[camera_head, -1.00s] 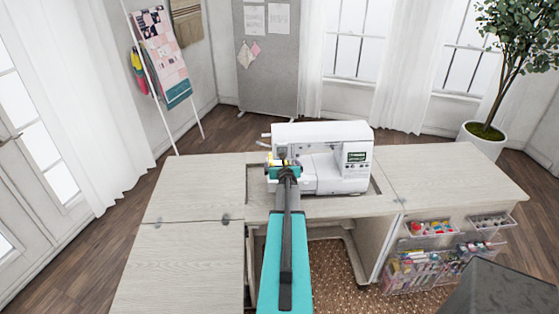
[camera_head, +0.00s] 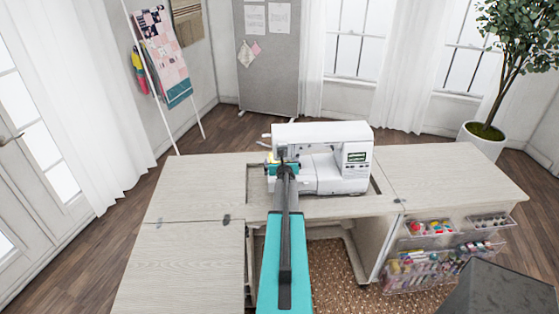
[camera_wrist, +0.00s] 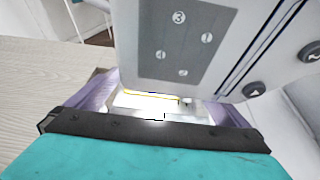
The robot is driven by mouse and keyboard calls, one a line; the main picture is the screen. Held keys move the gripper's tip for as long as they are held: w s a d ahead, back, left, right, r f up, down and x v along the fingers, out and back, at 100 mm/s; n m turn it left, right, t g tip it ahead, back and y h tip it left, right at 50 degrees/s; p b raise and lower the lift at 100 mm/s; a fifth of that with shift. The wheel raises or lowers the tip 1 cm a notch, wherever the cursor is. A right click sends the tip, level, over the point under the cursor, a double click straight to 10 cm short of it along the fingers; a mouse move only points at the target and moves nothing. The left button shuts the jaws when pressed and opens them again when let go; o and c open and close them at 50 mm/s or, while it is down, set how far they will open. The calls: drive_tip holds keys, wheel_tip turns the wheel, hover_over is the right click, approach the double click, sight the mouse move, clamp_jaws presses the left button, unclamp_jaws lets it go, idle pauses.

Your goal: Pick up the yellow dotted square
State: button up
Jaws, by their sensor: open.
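A thin yellow edge (camera_wrist: 150,95) shows in the wrist view, on a bright pale patch under the sewing machine's head. It may be the yellow dotted square; no dots can be made out. My gripper (camera_wrist: 164,104) is open, with its purple fingers on either side of that patch and nothing seen held between them. In the head view my gripper (camera_head: 276,166) is at the left end of the white sewing machine (camera_head: 322,140), largely hidden by my own arm. The square cannot be made out in that view.
The machine's body rises close in front of my gripper. It stands in an opening of the pale wooden cabinet top (camera_head: 435,180). The cabinet top is bare to the left and right. Clear bins (camera_head: 430,272) with sewing supplies hang at the right front.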

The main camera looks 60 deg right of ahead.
drive_tip(key=shift+c, duration=0.4)
drive_tip(key=c, duration=0.8)
drive_tip(key=shift+c, duration=0.3)
drive_tip(key=shift+w+a+r, duration=0.1)
drive_tip(key=shift+w+r, duration=0.05)
